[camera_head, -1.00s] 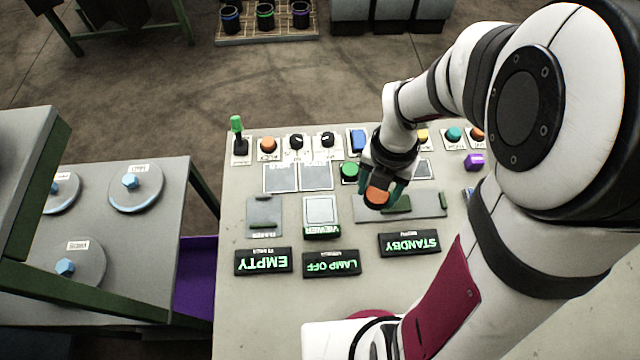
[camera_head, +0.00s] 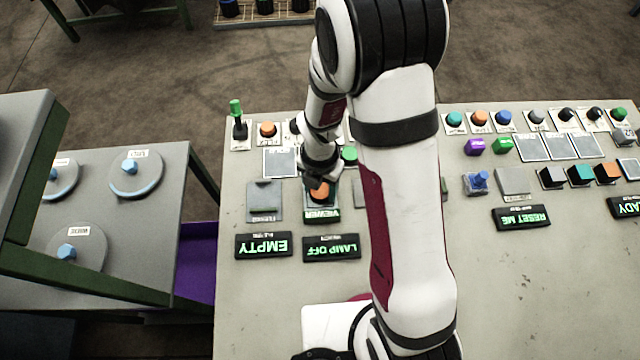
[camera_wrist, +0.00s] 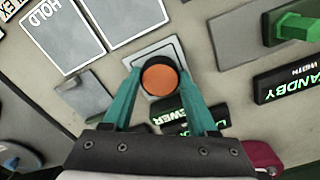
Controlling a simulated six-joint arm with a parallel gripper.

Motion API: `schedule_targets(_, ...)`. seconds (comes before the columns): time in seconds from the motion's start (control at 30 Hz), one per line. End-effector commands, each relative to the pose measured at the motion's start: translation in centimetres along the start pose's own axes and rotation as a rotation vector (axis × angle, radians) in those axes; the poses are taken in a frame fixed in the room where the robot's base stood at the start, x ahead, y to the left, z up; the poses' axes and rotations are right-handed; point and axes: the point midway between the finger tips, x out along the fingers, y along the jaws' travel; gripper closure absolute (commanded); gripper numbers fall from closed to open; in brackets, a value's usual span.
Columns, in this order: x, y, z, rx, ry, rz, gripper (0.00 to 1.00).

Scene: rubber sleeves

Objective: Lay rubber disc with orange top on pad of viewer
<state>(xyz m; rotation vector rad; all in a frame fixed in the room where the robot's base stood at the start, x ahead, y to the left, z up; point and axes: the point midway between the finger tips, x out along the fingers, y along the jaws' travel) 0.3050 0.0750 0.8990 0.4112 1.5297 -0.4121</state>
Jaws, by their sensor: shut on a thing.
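The rubber disc with orange top (camera_head: 319,194) is between the fingers of my gripper (camera_head: 321,186). In the wrist view the disc (camera_wrist: 160,80) shows a round orange top with a dark rim, and the teal fingers of my gripper (camera_wrist: 157,88) close on its sides. The disc is over the pale pad of the viewer (camera_wrist: 165,50), whose rim shows around it. I cannot tell whether the disc touches the pad. The viewer's label (camera_head: 321,215) lies just in front of it.
Signs reading EMPTY (camera_head: 263,245) and LAMP OFF (camera_head: 331,247) lie in front. A grey pad (camera_head: 264,202) is left of the viewer. A green block (camera_wrist: 292,27) is on the right in the wrist view. Buttons and a green-topped lever (camera_head: 236,112) line the back.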

Motion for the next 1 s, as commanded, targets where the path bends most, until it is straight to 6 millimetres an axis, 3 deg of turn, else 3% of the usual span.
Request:
schedule_targets(0.03, 0.1, 0.0, 0.0, 0.000, 0.000, 0.000, 0.38)
schedule_targets(0.2, 0.0, 0.0, 0.0, 0.000, 0.000, 0.000, 0.11)
schedule_targets(0.53, -0.5, 0.0, 0.0, 0.001, -0.001, 0.001, 0.11)
schedule_targets(1.0, -11.2, 0.1, 0.1, 0.000, -0.001, 0.003, 0.11)
